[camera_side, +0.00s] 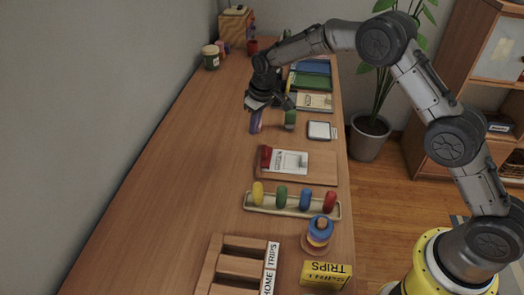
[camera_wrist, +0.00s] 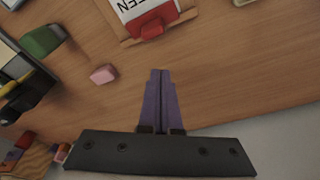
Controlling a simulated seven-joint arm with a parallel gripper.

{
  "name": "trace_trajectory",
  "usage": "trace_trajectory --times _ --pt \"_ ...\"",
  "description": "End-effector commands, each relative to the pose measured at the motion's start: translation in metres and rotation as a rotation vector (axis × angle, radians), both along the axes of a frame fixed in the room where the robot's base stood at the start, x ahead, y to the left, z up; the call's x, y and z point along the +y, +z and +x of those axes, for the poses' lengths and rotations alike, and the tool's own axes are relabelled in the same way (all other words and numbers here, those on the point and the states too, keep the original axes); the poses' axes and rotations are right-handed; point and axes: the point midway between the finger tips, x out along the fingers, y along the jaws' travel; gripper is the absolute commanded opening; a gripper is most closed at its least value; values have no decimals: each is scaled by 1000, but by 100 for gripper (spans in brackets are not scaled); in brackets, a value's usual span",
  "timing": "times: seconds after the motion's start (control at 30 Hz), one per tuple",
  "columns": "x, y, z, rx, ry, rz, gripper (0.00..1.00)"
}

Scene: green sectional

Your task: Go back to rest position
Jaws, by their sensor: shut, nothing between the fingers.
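My gripper (camera_side: 256,126) is above the far part of the long wooden table (camera_side: 180,170), with its fingers pointing down. In the wrist view my gripper's purple fingers (camera_wrist: 160,76) are together with nothing between them. A pink block (camera_wrist: 104,74) lies on the wood left of the fingertips in the wrist view. A green block (camera_side: 291,119) is right of the fingers in the side view, and what looks like the same block (camera_wrist: 40,41) is at upper left in the wrist view.
A board with a white card and red piece (camera_side: 266,158) lies nearer the camera. A peg rack (camera_side: 262,209), stacked rings (camera_side: 318,238), yellow box (camera_side: 325,274) and wooden tray (camera_side: 211,262) stand at the near end. A wall borders the left. The table's left middle is clear.

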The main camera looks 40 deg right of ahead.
Motion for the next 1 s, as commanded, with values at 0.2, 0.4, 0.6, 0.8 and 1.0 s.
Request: trace_trajectory --times 0.2,0.4,0.6,0.8,1.0 --pt "-2 6 2 -10 -4 1 0" --pt "-13 85 6 -129 -23 18 0" --pt "-34 183 -34 -244 -50 29 0" --pt "-54 251 -101 -323 -83 36 0" --pt "-70 289 -181 -379 -119 40 0"
